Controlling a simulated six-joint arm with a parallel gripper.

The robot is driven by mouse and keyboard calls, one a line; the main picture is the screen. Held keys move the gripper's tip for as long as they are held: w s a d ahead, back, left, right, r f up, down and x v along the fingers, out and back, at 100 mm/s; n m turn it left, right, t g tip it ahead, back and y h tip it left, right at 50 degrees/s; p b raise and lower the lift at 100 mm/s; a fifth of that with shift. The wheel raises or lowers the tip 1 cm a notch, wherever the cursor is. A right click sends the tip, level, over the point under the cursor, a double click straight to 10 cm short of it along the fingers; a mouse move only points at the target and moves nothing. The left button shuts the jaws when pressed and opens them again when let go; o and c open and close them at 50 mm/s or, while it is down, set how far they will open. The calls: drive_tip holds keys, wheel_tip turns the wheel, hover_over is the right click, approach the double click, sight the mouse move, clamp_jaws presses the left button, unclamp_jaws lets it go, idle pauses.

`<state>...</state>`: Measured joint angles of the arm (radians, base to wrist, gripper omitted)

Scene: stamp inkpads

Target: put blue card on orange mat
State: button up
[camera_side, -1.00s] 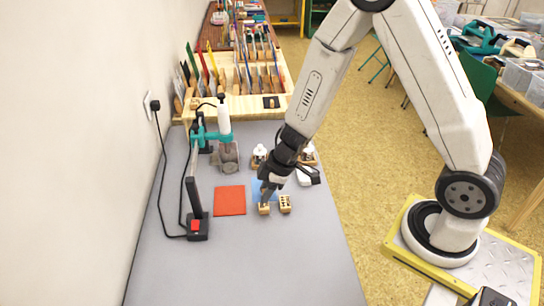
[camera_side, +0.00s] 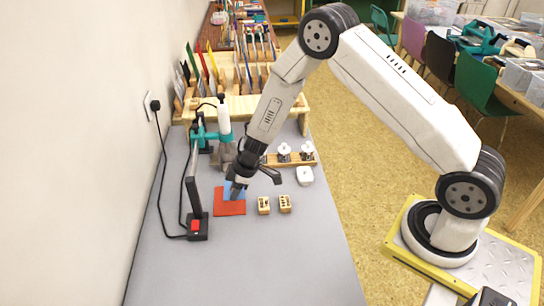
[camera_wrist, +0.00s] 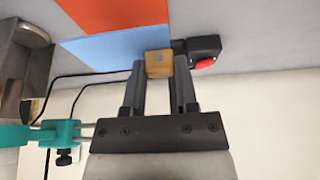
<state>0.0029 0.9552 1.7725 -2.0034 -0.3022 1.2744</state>
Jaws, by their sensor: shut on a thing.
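The blue card (camera_side: 228,190) is over the upper right part of the orange mat (camera_side: 230,208); the mat shows along its left and front. My gripper (camera_side: 235,196) points down at the card. In the wrist view my gripper (camera_wrist: 158,78) is shut on a small wooden block (camera_wrist: 158,62) at the edge of the blue card (camera_wrist: 112,48), which seems to move with it. The orange mat (camera_wrist: 110,14) shows beyond the card. I cannot tell whether the card touches the mat or hangs just above it.
A black post with a red switch (camera_side: 196,226) stands left of the mat. Two wooden blocks (camera_side: 264,205) (camera_side: 285,203) sit to the right. A teal-clamped stand (camera_side: 206,134) and a rack with stamps (camera_side: 284,153) are behind. The front of the grey table (camera_side: 250,270) is clear.

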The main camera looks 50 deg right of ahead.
sight(229, 192)
drive_tip(key=shift+w+a+f, duration=0.1)
drive_tip(key=shift+w+f, duration=1)
drive_tip(key=shift+f, duration=0.2)
drive_tip(key=shift+w+f, duration=0.3)
drive_tip(key=shift+f, duration=1.55)
drive_tip(key=shift+f, duration=0.1)
drive_tip(key=o, duration=0.9)
drive_tip(key=shift+v, duration=6.1)
